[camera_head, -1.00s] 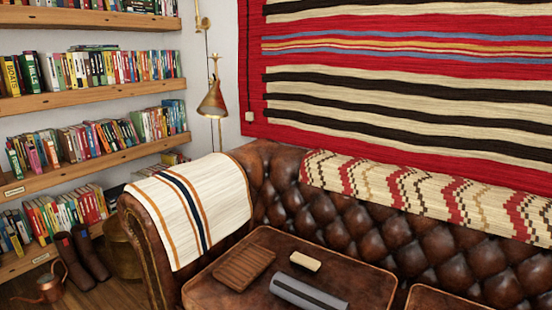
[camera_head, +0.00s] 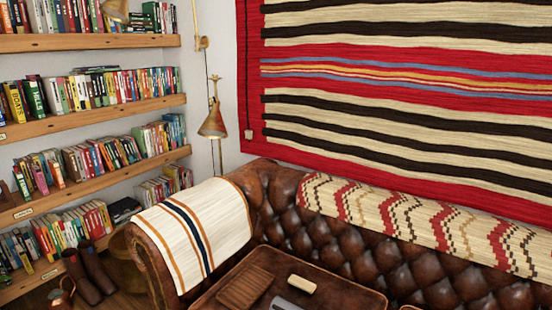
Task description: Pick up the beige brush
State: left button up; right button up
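A small beige block-shaped item, which looks like the beige brush (camera_head: 302,284), lies on the brown leather sofa seat (camera_head: 345,298). Its bristles cannot be made out. To its left lies a brown slatted wooden piece (camera_head: 245,287). Just below the brush, a grey item (camera_head: 284,304) is cut off by the bottom edge of the view. Neither of my grippers shows in the head view.
The tufted sofa back (camera_head: 370,255) rises behind the seat, with a patterned blanket (camera_head: 430,222) along its top. A striped cloth (camera_head: 195,230) covers the left armrest. Bookshelves (camera_head: 95,110) and a brass lamp (camera_head: 212,122) stand at left. A copper watering can (camera_head: 62,295) is at bottom left.

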aim_at(296, 282)
jog(key=z, duration=1.35)
jog(key=j+z, duration=0.25)
jog(key=j, duration=1.05)
jog(key=i, duration=0.05)
